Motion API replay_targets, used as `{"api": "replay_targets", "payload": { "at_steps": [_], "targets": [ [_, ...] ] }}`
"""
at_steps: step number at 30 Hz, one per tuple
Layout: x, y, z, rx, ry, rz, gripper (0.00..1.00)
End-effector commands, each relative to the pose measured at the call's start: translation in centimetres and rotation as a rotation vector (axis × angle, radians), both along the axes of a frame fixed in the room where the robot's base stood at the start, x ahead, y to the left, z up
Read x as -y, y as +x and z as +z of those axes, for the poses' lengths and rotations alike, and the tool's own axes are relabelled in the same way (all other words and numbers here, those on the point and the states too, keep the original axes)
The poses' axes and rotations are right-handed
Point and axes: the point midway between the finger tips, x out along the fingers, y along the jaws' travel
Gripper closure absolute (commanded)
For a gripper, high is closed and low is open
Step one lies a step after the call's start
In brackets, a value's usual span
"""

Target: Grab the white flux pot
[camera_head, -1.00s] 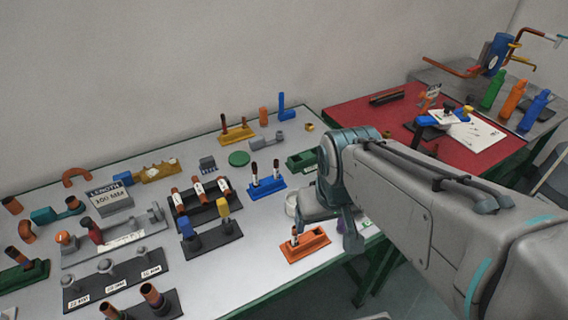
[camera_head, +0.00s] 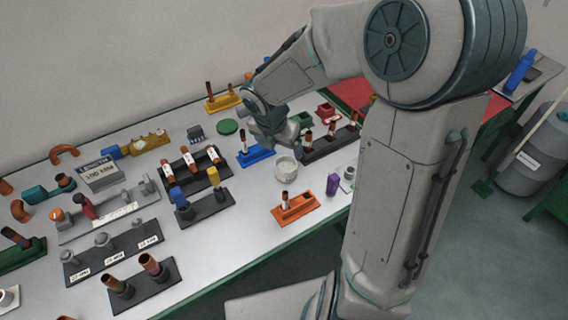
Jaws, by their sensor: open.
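The white flux pot (camera_head: 286,169) is a small round pot, whitish with a greyish inside. It stands upright on the white bench top, right of the blue holder (camera_head: 256,155) and behind the orange tray (camera_head: 295,208). My gripper (camera_head: 277,141) is just behind the pot, up and to the left of it in the picture, and seems apart from it. It is open, with nothing seen in it. Its fingers are small and partly hidden by its own body, so the exact gap to the pot is hard to tell.
A dark rack (camera_head: 330,145) with copper pieces stands right of the pot. A purple block (camera_head: 333,184) lies to the front right. A dark stand with blue and yellow parts (camera_head: 205,207) is to the left. Bare bench lies between the pot and the orange tray.

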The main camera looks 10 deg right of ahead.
Motion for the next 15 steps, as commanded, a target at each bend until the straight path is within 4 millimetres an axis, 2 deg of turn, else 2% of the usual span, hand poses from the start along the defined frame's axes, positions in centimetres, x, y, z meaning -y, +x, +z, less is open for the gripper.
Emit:
{"api": "replay_targets", "payload": {
  "at_steps": [4,12,15],
  "targets": [
    [-0.1,0.5,-1.4,-0.008,0.0,0.053,0.15],
    [0.8,1.5,-6.5,-0.009,0.0,0.052,0.15],
    [1.1,1.9,-7.8,-0.007,-0.001,0.052,0.15]
  ]
}}
